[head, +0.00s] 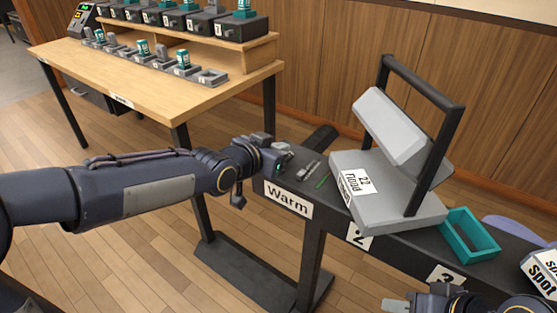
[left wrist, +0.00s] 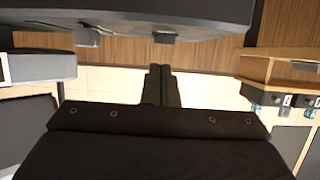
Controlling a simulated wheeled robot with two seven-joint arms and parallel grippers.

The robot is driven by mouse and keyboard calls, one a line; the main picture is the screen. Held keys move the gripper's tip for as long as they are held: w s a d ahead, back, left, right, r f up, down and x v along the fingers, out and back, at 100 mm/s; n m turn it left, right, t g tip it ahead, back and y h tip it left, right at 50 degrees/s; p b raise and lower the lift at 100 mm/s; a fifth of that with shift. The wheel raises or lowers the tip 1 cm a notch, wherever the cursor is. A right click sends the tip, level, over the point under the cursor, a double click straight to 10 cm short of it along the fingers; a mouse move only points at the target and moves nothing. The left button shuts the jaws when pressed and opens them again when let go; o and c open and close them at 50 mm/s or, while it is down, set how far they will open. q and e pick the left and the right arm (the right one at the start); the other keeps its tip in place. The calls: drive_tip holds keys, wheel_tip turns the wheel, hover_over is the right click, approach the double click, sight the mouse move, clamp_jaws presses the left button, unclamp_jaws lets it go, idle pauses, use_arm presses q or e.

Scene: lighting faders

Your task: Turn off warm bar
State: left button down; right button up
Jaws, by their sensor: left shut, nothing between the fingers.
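A dark bar (head: 262,187) on a floor stand carries a white "Warm" label (head: 289,199). My left gripper (head: 284,155) is at the left end of this bar, at its top edge; I cannot tell if it touches. The closed fingers of my left gripper (left wrist: 162,70) show in the left wrist view, with nothing between them. A small grey piece (head: 308,170) and a thin green strip (head: 323,181) lie on the bar just right of the gripper. My right gripper (head: 425,302) is partly in view at the bottom right; its jaws are unclear.
A grey flood lamp (head: 393,127) in a black yoke, a teal frame (head: 468,236) and a "Spot" box (head: 541,272) are further right along the bar. A wooden desk (head: 150,85) behind holds rows of faders, several teal-capped, and a small display unit (head: 83,18).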

use_arm(q)
drive_tip(key=shift+f, duration=0.75)
